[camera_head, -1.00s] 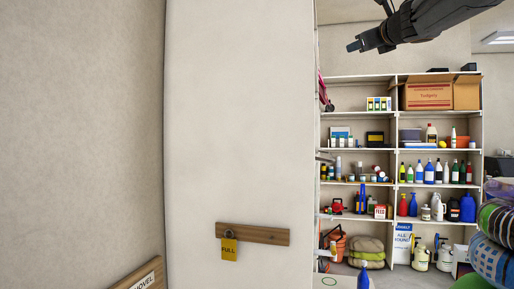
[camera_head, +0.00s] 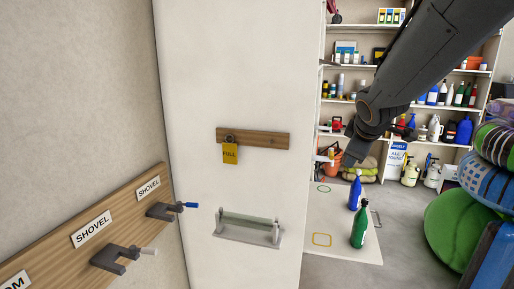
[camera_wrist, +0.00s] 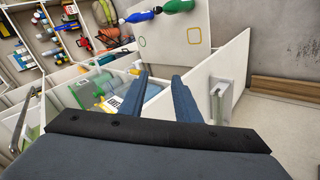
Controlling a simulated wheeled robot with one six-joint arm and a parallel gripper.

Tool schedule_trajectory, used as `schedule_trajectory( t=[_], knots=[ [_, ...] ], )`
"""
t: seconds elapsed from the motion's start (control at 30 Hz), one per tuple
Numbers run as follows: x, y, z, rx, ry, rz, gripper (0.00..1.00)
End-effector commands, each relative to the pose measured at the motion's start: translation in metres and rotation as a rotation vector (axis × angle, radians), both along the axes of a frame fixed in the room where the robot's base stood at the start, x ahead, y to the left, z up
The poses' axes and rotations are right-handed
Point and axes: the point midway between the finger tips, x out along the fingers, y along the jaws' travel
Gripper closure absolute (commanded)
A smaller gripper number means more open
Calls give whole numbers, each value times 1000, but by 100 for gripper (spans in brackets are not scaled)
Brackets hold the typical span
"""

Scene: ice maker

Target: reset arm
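My arm reaches in from the top right of the head view, and my gripper (camera_head: 352,158) points down and left, in front of the shelves and right of a tall white panel (camera_head: 240,70). In the wrist view the two dark blue fingers of my gripper (camera_wrist: 161,78) are spread with a clear gap between them. No object shows between them. Beyond the fingers is a white open-topped compartment (camera_wrist: 235,58) with bottles and other items inside. The far end of the gripper is small and dark in the head view.
Blue (camera_head: 355,191) and green (camera_head: 360,227) bottles stand on a white board. Stacked cushions (camera_head: 490,190) are at right; shovel hooks (camera_head: 120,258) are at lower left.

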Motion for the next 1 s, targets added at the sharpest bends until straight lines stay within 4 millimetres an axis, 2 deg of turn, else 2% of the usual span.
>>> schedule_trajectory(
  t=[0.03, 0.2, 0.33, 0.4, 0.5, 0.6, 0.67, 1.0],
  knots=[
    [-21, 8, -31, 76, 55, -67, 70],
    [-99, 35, -115, 310, 236, -339, 70],
    [-161, 54, -164, 442, 367, -552, 70],
    [-190, 64, -183, 492, 423, -651, 70],
    [-220, 73, -200, 538, 481, -760, 70],
    [-238, 78, -208, 562, 514, -824, 70],
    [-243, 80, -210, 568, 522, -840, 70],
    [-244, 80, -210, 571, 524, -846, 70]
  ],
)
